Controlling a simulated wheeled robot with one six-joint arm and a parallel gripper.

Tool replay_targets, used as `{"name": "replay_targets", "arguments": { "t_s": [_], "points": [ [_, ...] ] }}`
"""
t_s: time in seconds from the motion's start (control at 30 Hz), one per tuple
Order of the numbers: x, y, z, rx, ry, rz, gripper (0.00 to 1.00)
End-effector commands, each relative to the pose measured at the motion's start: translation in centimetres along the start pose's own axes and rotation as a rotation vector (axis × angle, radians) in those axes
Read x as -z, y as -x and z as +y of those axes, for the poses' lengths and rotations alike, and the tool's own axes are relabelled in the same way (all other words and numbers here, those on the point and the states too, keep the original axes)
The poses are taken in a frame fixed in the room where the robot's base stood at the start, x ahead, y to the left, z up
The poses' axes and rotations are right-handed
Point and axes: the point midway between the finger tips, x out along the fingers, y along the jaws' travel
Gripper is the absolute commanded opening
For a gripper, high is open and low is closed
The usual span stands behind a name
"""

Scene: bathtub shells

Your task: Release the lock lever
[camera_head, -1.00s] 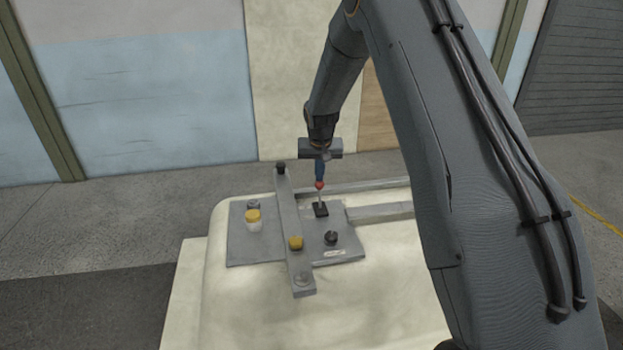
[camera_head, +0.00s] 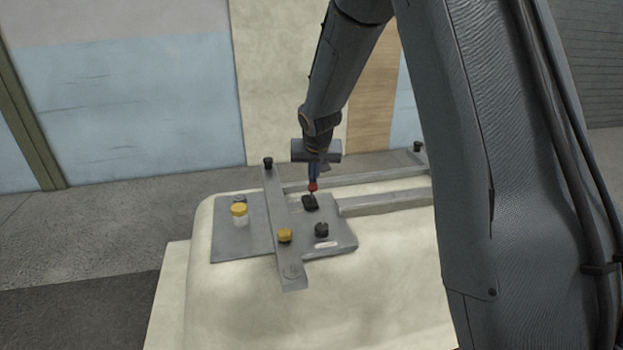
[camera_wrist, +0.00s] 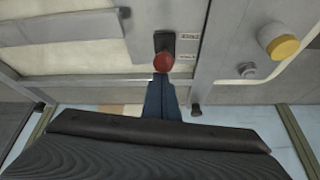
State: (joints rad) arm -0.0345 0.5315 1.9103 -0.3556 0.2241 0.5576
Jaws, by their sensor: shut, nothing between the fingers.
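The lock lever has a red ball knob (camera_head: 312,187) on a short thin stem above a black base (camera_head: 310,203), on a grey plate. In the wrist view the red knob (camera_wrist: 164,62) covers part of the black base (camera_wrist: 165,42).
The grey plate (camera_head: 235,240) sits on a cream tub shell (camera_head: 225,295). Grey rails (camera_head: 385,203) extend right.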

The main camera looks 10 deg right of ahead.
Motion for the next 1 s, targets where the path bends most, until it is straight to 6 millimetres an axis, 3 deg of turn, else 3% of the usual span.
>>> {"name": "replay_targets", "arguments": {
  "t_s": [0.33,1.0],
  "points": [
    [-1.9,0.0,0.3,-0.005,0.001,-0.015,0.00],
    [-2.0,0.1,0.4,-0.005,-0.001,-0.018,0.00]
  ]
}}
